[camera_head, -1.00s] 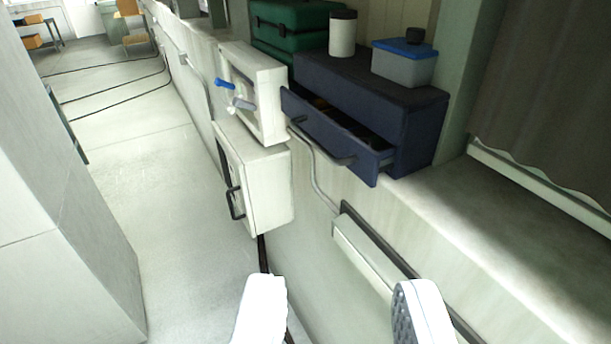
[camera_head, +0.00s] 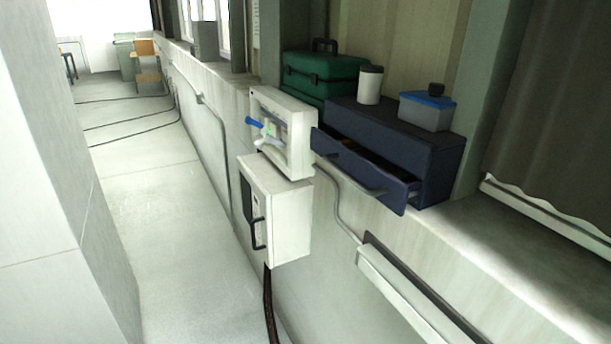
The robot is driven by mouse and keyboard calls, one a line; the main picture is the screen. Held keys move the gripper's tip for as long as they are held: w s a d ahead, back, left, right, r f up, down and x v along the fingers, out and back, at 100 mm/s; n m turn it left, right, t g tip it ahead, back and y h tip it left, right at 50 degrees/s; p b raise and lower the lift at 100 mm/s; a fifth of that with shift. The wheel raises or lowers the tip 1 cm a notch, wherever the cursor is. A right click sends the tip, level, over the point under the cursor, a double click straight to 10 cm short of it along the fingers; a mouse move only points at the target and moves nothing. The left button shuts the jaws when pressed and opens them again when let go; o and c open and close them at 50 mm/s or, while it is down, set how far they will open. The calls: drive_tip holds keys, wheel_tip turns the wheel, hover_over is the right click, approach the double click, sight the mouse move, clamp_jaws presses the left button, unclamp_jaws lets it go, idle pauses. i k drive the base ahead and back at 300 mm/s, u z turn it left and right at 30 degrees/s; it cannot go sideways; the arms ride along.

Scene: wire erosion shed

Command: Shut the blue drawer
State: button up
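The dark blue drawer (camera_head: 362,178) stands partly pulled out of its blue cabinet (camera_head: 430,160), which rests on a ledge along the right wall.
A white jar (camera_head: 370,85) and a grey box with a blue lid (camera_head: 427,110) stand on the cabinet. A green case (camera_head: 322,76) is behind it. White wall boxes (camera_head: 285,210) stick out left of the drawer.

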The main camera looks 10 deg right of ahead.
sight(369, 173)
drive_tip(key=u, duration=0.1)
drive_tip(key=i, duration=1)
drive_tip(key=z, duration=0.1)
